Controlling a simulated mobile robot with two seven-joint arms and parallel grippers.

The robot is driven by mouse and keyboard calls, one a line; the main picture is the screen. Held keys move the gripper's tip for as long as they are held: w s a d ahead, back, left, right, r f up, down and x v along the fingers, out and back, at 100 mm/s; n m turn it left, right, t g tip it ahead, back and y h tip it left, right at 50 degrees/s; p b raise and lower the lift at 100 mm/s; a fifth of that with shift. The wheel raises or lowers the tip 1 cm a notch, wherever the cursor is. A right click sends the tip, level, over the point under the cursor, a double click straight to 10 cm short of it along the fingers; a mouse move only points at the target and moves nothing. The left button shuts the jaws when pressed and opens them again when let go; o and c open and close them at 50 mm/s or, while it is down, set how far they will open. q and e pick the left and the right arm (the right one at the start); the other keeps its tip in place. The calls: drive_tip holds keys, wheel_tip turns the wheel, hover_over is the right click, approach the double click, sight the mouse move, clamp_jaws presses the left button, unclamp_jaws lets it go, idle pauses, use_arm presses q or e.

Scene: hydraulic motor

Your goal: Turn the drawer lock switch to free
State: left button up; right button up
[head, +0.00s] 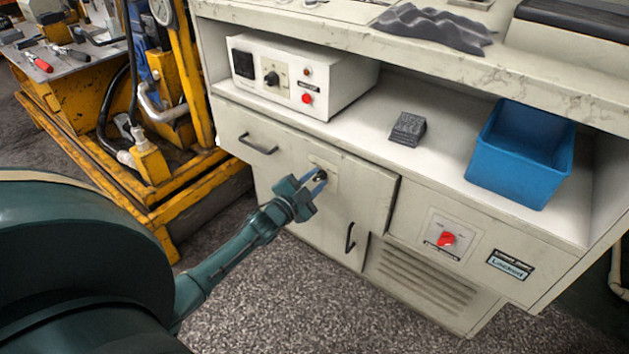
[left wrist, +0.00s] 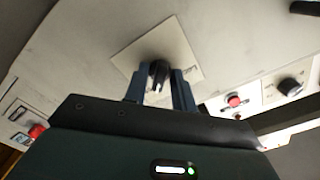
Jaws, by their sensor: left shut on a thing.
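The drawer lock switch is a small black knob (left wrist: 158,72) on a pale square plate (left wrist: 182,45) in the cabinet front. In the head view the knob (head: 321,176) is mostly hidden by my left gripper (head: 315,183). My left gripper also shows in the left wrist view (left wrist: 160,88), with its two fingers on either side of the knob, shut on it. Any label on the plate is too small or hidden to read. My right gripper is not in view.
A black drawer handle (head: 258,145) and a door handle (head: 350,238) are near the plate. A red rotary switch (head: 446,239) is on the right panel. A white control box (head: 300,75), a dark block (head: 407,129) and a blue bin (head: 520,152) stand on the shelf. Yellow machinery (head: 180,190) is at left.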

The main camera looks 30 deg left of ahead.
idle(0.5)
use_arm(q)
drive_tip(key=o, duration=0.7)
